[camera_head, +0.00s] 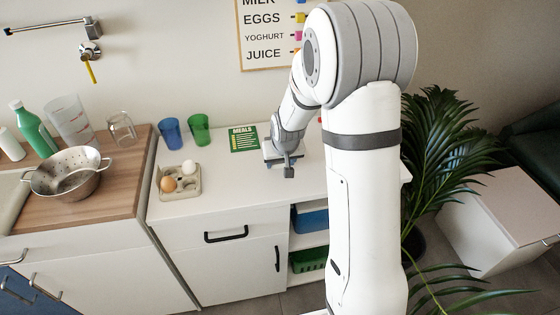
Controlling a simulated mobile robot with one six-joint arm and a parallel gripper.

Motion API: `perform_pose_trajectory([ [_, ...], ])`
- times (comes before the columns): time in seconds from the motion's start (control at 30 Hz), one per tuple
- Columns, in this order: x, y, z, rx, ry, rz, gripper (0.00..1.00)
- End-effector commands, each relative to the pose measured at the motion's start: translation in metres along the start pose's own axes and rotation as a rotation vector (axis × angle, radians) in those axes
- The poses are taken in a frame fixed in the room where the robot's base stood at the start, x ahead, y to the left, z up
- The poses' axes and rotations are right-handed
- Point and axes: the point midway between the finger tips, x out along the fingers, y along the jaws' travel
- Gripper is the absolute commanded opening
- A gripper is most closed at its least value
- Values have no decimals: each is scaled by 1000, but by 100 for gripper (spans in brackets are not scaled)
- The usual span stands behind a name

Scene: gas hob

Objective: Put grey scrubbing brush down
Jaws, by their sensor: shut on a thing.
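My gripper (288,156) is at the end of my white arm, low over the right part of the white counter. It points down and is shut on the grey scrubbing brush (289,172). Only a small dark grey part of the brush shows below the gripper; the rest is hidden or too small to make out. I cannot tell whether the brush touches the surface under it.
A green booklet (243,139), blue cup (171,132), green cup (199,129) and egg tray (181,190) with eggs stand left of my gripper. A colander (67,174) sits on the wooden worktop. The white counter's front middle (240,190) is clear. A plant (450,140) stands right.

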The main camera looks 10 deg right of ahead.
Motion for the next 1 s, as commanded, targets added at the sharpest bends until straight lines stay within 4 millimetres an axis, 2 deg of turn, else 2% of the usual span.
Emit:
perform_pose_trajectory([
  [0.27,3,-1,1,-1,1,0,36],
  [0.3,2,-1,1,-1,0,0,57],
  [0.53,1,-1,1,-1,0,-1,76],
  [0.83,-2,-1,0,-1,0,-1,76],
  [1.0,-21,-2,-2,-1,4,-1,76],
])
